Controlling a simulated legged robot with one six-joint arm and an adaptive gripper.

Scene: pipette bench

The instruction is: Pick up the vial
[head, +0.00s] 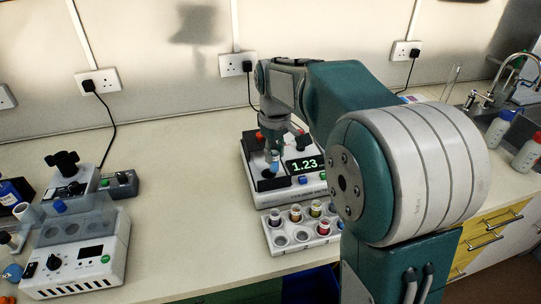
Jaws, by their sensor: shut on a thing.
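My gripper (271,152) points down over the black top of a white instrument (308,188) with a lit display reading 1.23. It looks shut on a small light-blue vial (274,169) between its fingertips. The vial is small in the picture and partly covered by the fingers. I cannot tell whether its lower end touches the instrument. A light-grey rack (284,249) in front of the instrument holds several vials with coloured contents (295,213) in its back row, and one more (324,227) in the front row.
A white device with dials (90,262) stands at the left, with a black-knobbed instrument (70,178) behind it. A sink tap (490,95) and bottles (525,152) are at the right. The bench (180,200) between the left devices and the instrument is clear.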

